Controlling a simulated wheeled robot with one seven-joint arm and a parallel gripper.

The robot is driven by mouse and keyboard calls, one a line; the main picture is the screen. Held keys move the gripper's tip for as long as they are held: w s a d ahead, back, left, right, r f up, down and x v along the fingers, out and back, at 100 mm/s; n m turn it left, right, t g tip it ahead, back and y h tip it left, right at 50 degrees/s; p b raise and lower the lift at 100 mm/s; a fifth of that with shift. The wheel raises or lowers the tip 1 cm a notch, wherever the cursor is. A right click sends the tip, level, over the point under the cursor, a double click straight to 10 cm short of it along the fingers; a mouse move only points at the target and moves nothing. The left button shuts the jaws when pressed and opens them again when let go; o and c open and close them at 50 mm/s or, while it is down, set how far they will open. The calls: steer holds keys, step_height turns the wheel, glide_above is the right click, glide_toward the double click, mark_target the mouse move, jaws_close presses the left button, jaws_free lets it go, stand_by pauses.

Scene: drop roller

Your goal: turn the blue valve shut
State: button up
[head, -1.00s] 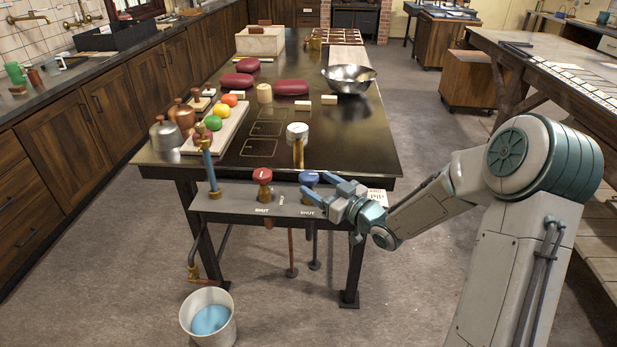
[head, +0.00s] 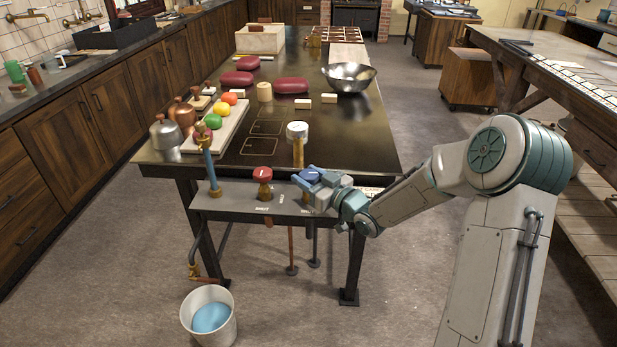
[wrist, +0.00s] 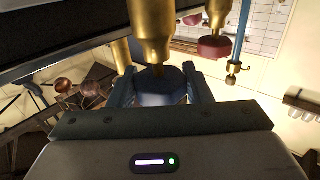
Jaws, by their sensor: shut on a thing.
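The blue valve (head: 307,174) is a blue knob on a brass stem, on the grey shelf at the table's near end. My gripper (head: 318,178) is at the valve, its fingers on either side of the knob and shut on it. In the wrist view the blue knob (wrist: 160,88) sits between the two fingers, below its brass stem (wrist: 152,30). The fingers partly hide the knob and its shelf label in the head view.
A red valve (head: 263,175) stands just left on the same shelf (head: 235,202). A blue pipe (head: 207,165) rises further left. A bucket of blue water (head: 209,318) is on the floor. A white-topped brass post (head: 298,133) stands behind the blue valve.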

steer(key=shift+f+b, duration=0.15)
steer(key=shift+b, duration=0.25)
